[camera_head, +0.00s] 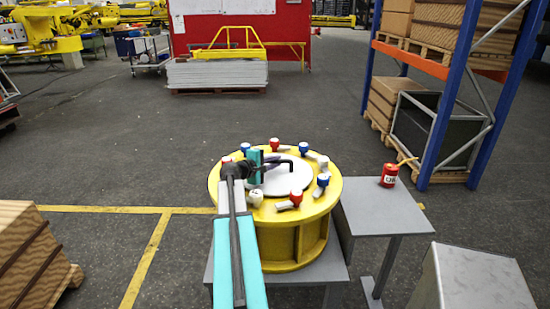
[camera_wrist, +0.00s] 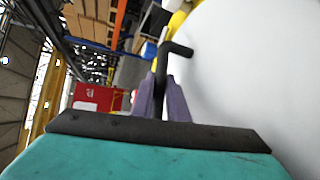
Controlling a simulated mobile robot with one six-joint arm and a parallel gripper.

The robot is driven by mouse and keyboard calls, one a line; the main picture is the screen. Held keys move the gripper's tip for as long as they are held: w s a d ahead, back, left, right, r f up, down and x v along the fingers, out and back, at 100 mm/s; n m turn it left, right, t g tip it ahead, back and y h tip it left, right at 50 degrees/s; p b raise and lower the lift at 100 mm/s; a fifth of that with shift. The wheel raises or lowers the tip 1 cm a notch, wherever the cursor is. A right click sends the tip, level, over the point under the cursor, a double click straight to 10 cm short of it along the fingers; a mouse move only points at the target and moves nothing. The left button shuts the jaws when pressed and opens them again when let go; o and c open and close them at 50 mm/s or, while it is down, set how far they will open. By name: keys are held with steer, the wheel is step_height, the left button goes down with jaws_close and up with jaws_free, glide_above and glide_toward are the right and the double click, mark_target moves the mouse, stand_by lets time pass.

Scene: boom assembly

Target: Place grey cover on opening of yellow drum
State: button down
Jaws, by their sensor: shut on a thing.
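The yellow drum (camera_head: 328,195) stands upright on a grey table, with several red, blue and white-topped knobs around its top. The grey cover (camera_head: 288,181), a pale round disc with a bent black handle (camera_head: 290,162), is over the middle of the drum top, inside the ring of knobs. I cannot tell whether it rests in the opening or is held just above it. My gripper (camera_head: 262,168) is shut on the black handle. In the wrist view the purple fingers (camera_wrist: 163,103) close around the handle, and the cover (camera_wrist: 255,75) fills the right side. The opening itself is hidden.
A wooden crate (camera_head: 30,255) is at the left, and a grey box (camera_head: 475,280) at lower right. Open floor lies behind the drum.

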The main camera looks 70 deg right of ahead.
steer(key=shift+f, duration=0.1)
stand_by(0.4)
steer(key=c, duration=2.1)
jaws_free()
steer(key=shift+f, duration=0.3)
steer(key=o, duration=0.4)
steer(key=shift+r, duration=0.1)
steer(key=shift+r, duration=0.1)
steer(key=b+v, duration=0.2)
steer(key=v, duration=0.9)
steer(key=shift+a, duration=0.15)
steer(key=shift+w+a+b, duration=0.1)
steer(key=shift+a+b, duration=0.2)
steer(key=shift+a, duration=0.1)
steer(key=shift+r, duration=0.1)
